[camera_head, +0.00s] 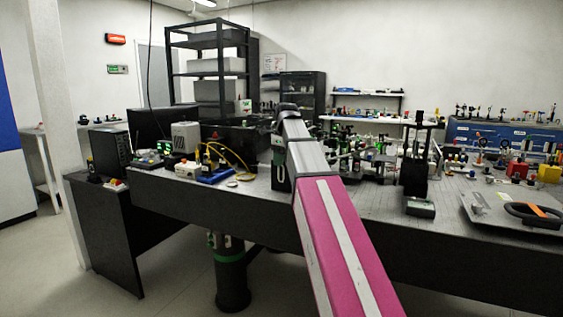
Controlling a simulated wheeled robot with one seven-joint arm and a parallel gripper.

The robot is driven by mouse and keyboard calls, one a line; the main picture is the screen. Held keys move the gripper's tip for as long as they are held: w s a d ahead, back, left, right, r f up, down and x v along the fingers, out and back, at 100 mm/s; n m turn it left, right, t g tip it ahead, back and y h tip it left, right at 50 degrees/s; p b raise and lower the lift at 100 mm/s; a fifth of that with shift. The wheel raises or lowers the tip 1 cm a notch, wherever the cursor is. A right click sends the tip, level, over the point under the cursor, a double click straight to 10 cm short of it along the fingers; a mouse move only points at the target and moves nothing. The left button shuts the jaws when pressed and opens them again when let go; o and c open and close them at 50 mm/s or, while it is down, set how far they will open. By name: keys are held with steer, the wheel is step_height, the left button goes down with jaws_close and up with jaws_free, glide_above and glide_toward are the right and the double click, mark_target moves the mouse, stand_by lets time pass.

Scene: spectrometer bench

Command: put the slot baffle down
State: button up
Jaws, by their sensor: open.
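My arm, pink and white near the camera and grey farther out, reaches forward over the bench (450,184). It ends in a dark bend above the bench's middle. My gripper's jaws cannot be made out; the arm and the dark parts around its far end hide them. I cannot pick out the slot baffle among the many small optical parts on the bench, and I cannot tell whether it is near the gripper.
A tall dark stand (416,170) rises right of my arm. A grey plate with a black-handled item (534,215) lies at the right front. Yellow cables (228,155) and a grey box (185,137) are at left. A black shelf rack (209,75) stands behind.

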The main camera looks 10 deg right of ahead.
step_height(320, 180, up, 12)
steer(key=d, duration=0.1)
steer(key=shift+s+f, duration=0.2)
steer(key=shift+s, duration=0.2)
steer(key=shift+f, duration=0.1)
